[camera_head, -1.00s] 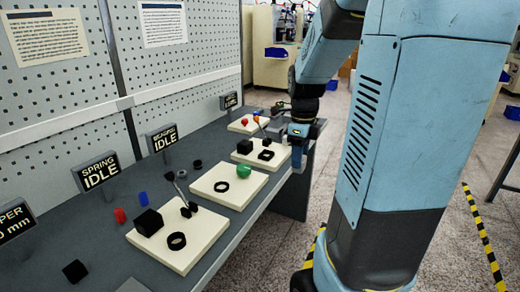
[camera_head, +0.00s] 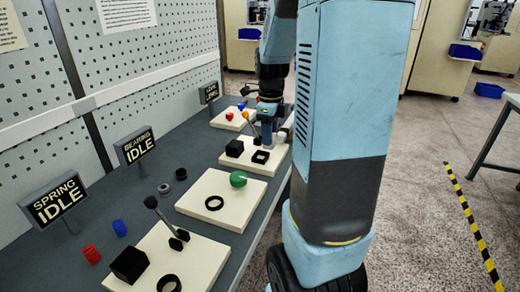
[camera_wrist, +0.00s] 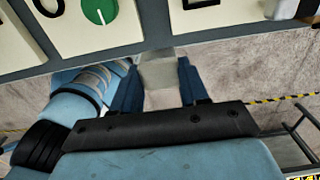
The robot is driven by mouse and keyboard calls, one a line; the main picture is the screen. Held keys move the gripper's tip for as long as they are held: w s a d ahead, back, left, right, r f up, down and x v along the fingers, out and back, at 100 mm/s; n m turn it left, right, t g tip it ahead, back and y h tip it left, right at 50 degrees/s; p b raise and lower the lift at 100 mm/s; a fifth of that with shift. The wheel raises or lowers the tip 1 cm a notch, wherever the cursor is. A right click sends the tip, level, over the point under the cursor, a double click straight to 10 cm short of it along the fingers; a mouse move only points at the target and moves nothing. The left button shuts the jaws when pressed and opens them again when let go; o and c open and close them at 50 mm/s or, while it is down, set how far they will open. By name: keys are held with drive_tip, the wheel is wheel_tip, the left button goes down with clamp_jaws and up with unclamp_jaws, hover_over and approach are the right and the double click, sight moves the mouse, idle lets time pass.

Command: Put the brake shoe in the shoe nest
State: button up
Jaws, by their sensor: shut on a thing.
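My gripper (camera_wrist: 155,85) is shut on a pale grey block (camera_wrist: 161,71), which I take to be the brake shoe. The block sits between the two blue fingers in the wrist view. In the head view my gripper (camera_head: 270,132) is at the right edge of the third pale board (camera_head: 228,160), and the held block is hard to make out. On that board is a low black square frame (camera_head: 261,157), possibly the shoe nest. In the wrist view part of a black frame (camera_wrist: 200,4) shows at the top edge, beyond the block.
A black cube (camera_head: 235,148) and a lever stand on the same board. A nearer board (camera_head: 240,218) carries a green knob (camera_head: 238,179) and a black ring (camera_head: 214,203). The nearest board has another cube (camera_head: 129,265). Signs reading IDLE stand behind. Open floor lies right.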

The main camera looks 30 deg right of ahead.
drive_tip(key=w+f, duration=0.2)
drive_tip(key=w, duration=0.1)
drive_tip(key=w+d+f, duration=0.1)
drive_tip(key=w+f, duration=0.1)
drive_tip(key=w+d+f, duration=0.1)
drive_tip(key=w+f, duration=0.2)
drive_tip(key=shift+w+d, duration=0.1)
drive_tip(key=shift+w, duration=0.25)
drive_tip(key=shift+w+d+f, duration=0.2)
drive_tip(key=shift+w+f, duration=0.35)
drive_tip(key=shift+f, duration=1.6)
drive_tip(key=shift+f, duration=0.1)
drive_tip(key=o, duration=1.1)
drive_tip(key=shift+o, duration=0.2)
